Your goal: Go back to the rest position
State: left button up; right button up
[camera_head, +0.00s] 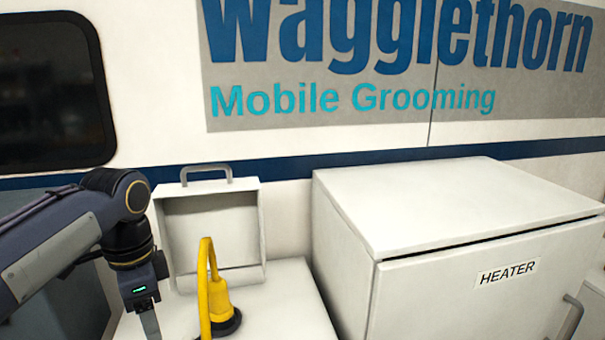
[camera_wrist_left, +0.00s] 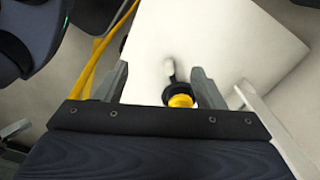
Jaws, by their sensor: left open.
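My left gripper (camera_head: 150,325) hangs down at the lower left of the head view, with its fingertips partly cut off by the frame edge. In the left wrist view its two fingers (camera_wrist_left: 162,88) are spread apart and hold nothing. A yellow plug-like piece with a black base (camera_head: 220,300) stands on the white top to the right of the gripper, with a yellow cable looping over it. In the left wrist view the yellow and black piece (camera_wrist_left: 180,98) appears beyond the fingers, closer to the right one. My right gripper is not in view.
A white open-fronted box with a grey handle (camera_head: 215,225) stands behind the yellow piece. A large white heater cabinet (camera_head: 450,300) with a door handle fills the right. The white worktop (camera_head: 285,305) has bare room between them. The van wall (camera_head: 270,145) is behind.

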pick_arm(q)
jog(key=s+d+f+n+t+h, duration=0.2)
jog(key=s+f+n, duration=0.4)
jog(key=s, duration=0.2)
jog(key=s+d+f+n+t+h, duration=0.1)
jog(key=s+f+n+t, duration=0.2)
jog(key=s+f+n, duration=0.4)
jog(key=s, duration=0.2)
jog(key=shift+s+d+t+h, duration=0.3)
jog(key=shift+d+h, duration=0.05)
jog(key=shift+h, duration=0.05)
dwell(1.7)
